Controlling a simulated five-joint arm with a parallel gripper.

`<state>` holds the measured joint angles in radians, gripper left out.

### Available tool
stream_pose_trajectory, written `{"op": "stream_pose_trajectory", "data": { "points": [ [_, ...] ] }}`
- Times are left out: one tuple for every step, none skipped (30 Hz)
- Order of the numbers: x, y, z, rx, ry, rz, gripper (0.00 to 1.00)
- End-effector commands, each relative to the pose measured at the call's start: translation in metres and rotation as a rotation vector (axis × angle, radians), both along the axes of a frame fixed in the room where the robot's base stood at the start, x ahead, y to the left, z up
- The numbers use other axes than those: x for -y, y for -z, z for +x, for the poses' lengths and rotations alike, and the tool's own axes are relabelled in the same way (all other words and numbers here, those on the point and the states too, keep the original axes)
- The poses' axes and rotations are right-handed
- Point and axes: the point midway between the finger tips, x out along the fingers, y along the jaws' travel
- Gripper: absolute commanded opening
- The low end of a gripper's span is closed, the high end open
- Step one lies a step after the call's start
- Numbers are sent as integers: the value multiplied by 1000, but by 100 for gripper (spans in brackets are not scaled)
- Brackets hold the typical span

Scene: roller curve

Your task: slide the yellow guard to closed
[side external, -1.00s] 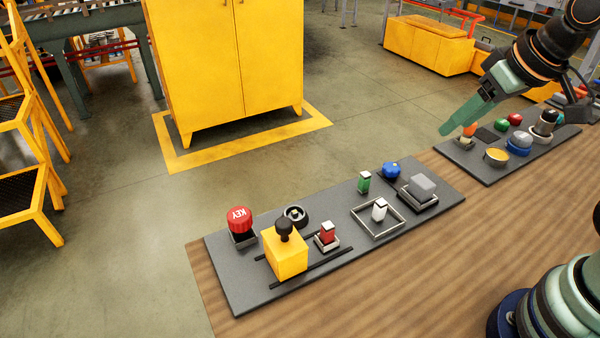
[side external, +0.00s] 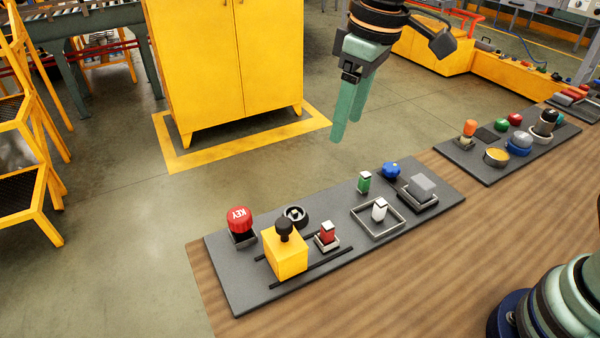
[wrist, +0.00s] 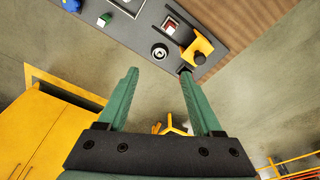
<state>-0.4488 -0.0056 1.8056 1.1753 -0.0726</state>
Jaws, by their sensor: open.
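The yellow guard (side external: 286,255) is a yellow block with a black knob (side external: 284,229) on top. It sits at the left end of two dark rails (side external: 325,268) on the near grey panel (side external: 235,290). A red switch (side external: 327,233) stands uncovered just right of it, between the rails. In the wrist view the guard (wrist: 196,45) is at the upper right, beyond the right fingertip. My gripper (side external: 345,135) is open and empty, pointing down, high above and behind the panel, to the right of the guard. It also shows in the wrist view (wrist: 158,72).
The near panel also carries a red KEY knob (side external: 239,219), a round dark socket (side external: 295,214), a white switch (side external: 379,209) in a frame, a green switch (side external: 364,182), a blue knob (side external: 391,170) and a grey block (side external: 422,187). A second panel (side external: 480,170) stands at right.

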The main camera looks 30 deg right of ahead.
Motion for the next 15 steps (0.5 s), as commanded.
{"op": "stream_pose_trajectory", "data": {
  "points": [
    [-22,7,2,-29,-52,-16,67],
    [-33,10,3,-44,-79,-24,67],
    [-47,14,3,-62,-112,-36,67],
    [-57,17,3,-74,-135,-44,67],
    [-67,20,3,-86,-156,-51,67],
    [-77,24,2,-99,-182,-61,67],
    [-85,27,1,-108,-200,-67,67],
    [-91,29,0,-115,-214,-72,67],
    [-99,32,-1,-123,-232,-79,67],
    [-103,34,-2,-129,-241,-83,67],
    [-106,35,-2,-133,-249,-86,67],
    [-110,37,-3,-137,-258,-90,67],
    [-112,38,-4,-138,-262,-91,67],
    [-113,39,-4,-140,-265,-92,67],
    [-113,41,-4,-142,-266,-93,67]
  ]
}}
